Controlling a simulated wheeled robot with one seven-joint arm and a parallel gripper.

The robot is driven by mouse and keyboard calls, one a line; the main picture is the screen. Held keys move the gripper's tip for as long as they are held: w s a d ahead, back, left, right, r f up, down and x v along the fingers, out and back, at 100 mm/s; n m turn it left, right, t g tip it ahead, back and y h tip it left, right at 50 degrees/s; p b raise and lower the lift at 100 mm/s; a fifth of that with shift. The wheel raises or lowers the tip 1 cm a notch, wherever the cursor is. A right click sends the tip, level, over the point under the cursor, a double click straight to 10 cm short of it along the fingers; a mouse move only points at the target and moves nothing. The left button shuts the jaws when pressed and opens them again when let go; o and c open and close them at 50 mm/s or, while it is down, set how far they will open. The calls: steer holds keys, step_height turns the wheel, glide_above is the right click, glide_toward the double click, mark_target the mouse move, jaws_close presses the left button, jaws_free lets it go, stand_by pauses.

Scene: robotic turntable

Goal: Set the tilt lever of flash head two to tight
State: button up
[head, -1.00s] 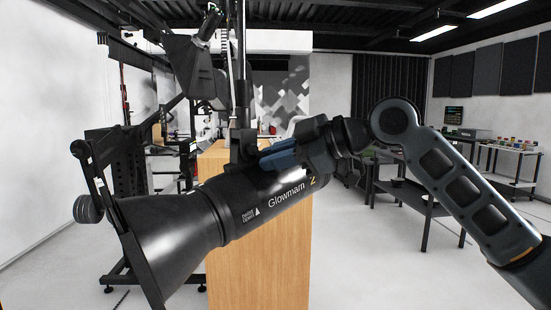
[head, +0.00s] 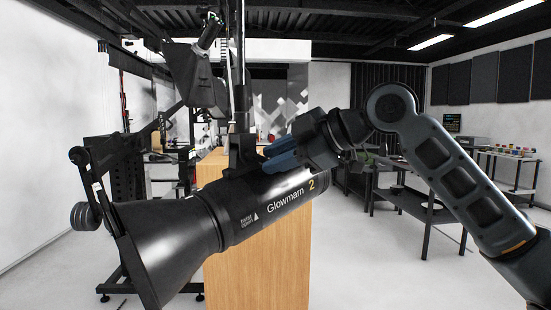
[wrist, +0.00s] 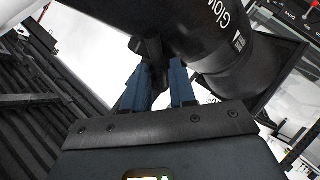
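Flash head two (head: 268,208) is the black cylinder marked "Glowmarn 2", with a flared reflector at lower left, hanging tilted from a dark bracket (head: 242,160). In the wrist view its barrel (wrist: 205,30) fills the top. My gripper (head: 268,160), with blue fingers, is just above the barrel, beside the bracket. In the wrist view my gripper (wrist: 160,68) has its two fingers apart, with a dark part (wrist: 157,80), perhaps the tilt lever, between them. I cannot tell whether the fingers touch it. In the head view the lever cannot be made out behind the fingers.
A wooden block (head: 258,265) stands below and behind the flash head. Another dark lamp head (head: 192,72) hangs at upper left. A black stand with a weight (head: 84,216) is at left. Dark tables (head: 425,205) stand at right, with open floor before them.

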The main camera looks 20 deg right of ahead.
steer(key=b+v, duration=0.1)
steer(key=v, duration=0.6)
steer(key=shift+s+r, duration=0.1)
steer(key=shift+s, duration=0.05)
